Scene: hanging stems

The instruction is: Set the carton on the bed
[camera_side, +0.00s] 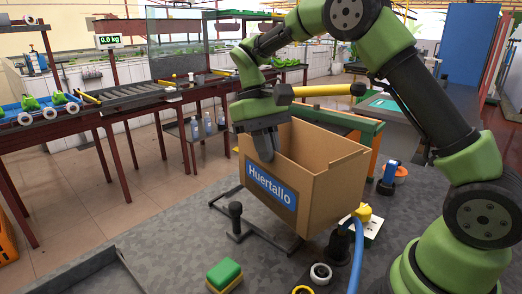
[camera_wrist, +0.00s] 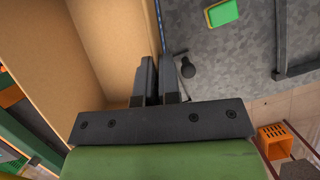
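The open, empty-looking brown carton (camera_side: 332,192) bears a blue "Huertallo" label and is at the middle of the side view, slightly tilted. In the wrist view the carton (camera_wrist: 95,45) fills the upper left. My gripper (camera_side: 264,152) points down at its left wall, one finger in front of it. In the wrist view my gripper (camera_wrist: 159,68) has a finger on each side of that wall, closed on it. The carton hangs over or rests on a black floor stand (camera_side: 262,238); contact is hidden. A roller bed (camera_side: 135,97) lies on the red-legged bench at the left.
A scale display (camera_side: 108,40) reads 0.0 kg behind the rollers. Green items on white wheels (camera_side: 40,108) stand at the bench's left. A green-yellow block (camera_side: 224,275), a black peg (camera_side: 236,215) and a blue hose (camera_side: 356,255) are around the carton.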

